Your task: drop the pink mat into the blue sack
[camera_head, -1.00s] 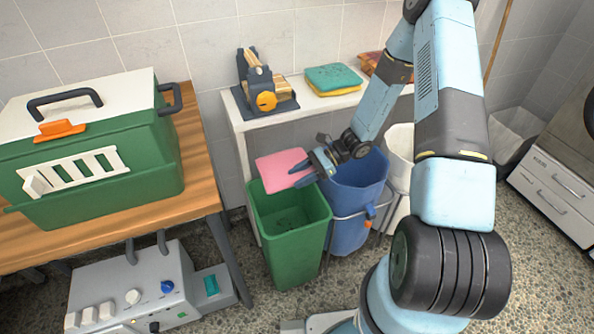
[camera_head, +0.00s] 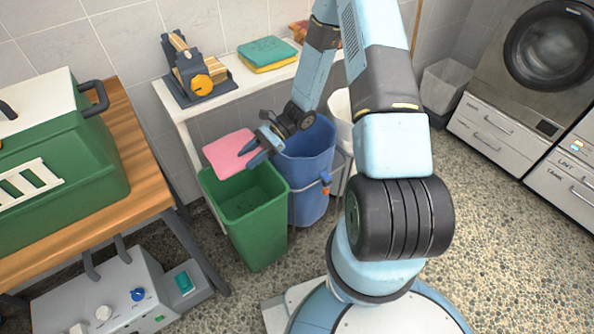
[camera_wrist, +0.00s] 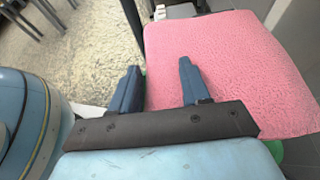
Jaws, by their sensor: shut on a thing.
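The pink mat (camera_head: 231,155) is held flat in my gripper (camera_head: 253,152), above the back of the green bin. In the wrist view the mat (camera_wrist: 228,62) spreads out beyond the fingertips of my gripper (camera_wrist: 158,75). The blue sack (camera_head: 306,150) is open at the top and stands just right of the green bin, in a grey frame. My gripper's wrist is over the sack's left rim, while the mat lies left of the sack. The sack's inside is partly hidden by my arm.
The green bin (camera_head: 246,222) stands directly below the mat. A white sack (camera_head: 341,107) is right of the blue one, partly behind my arm. A green carrier (camera_head: 72,150) stands on the left table.

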